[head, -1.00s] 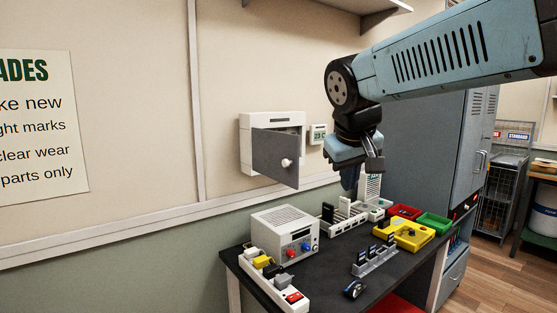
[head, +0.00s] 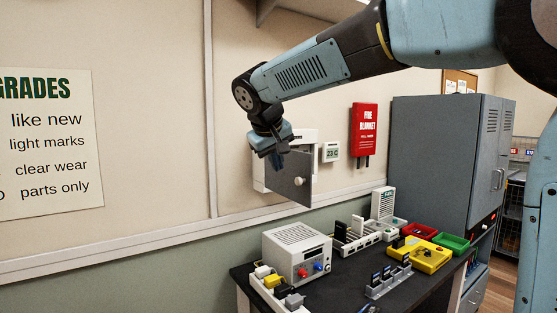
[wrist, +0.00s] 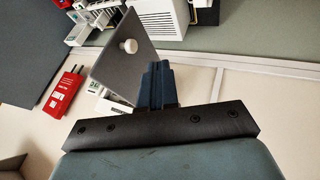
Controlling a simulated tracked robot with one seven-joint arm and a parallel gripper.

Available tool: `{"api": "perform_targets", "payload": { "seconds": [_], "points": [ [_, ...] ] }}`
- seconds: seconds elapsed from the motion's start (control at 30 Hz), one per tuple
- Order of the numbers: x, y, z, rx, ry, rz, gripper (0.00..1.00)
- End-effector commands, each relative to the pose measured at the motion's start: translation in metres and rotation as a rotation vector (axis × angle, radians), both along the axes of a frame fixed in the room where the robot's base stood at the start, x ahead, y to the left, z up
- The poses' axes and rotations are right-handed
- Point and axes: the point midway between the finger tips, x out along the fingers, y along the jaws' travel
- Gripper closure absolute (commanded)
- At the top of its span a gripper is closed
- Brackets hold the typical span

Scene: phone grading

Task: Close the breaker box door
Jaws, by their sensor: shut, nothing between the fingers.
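The breaker box (head: 259,173) is a white case on the wall. My gripper (head: 276,164) is shut and empty, fingers pointing down, overlapping the upper left of the door in the head view and hiding part of the box. In the wrist view the blue fingers (wrist: 156,82) are beside the door (wrist: 118,72), whose knob (wrist: 128,46) faces the camera. I cannot tell whether they touch.
A dark workbench (head: 335,285) below holds a white power supply (head: 297,250), a yellow case (head: 420,255) and red and green trays. A thermostat (head: 331,152) and red fire blanket case (head: 364,130) hang right of the box. A grey cabinet (head: 440,150) stands right.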

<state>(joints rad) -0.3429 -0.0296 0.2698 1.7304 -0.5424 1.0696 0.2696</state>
Motion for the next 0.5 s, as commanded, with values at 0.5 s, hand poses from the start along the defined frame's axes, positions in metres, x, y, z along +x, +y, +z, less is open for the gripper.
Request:
{"api": "perform_targets", "payload": {
  "seconds": [0.5],
  "points": [
    [0.050,-0.027,-0.056,0.001,0.000,-0.004,1.00]
  ]
}}
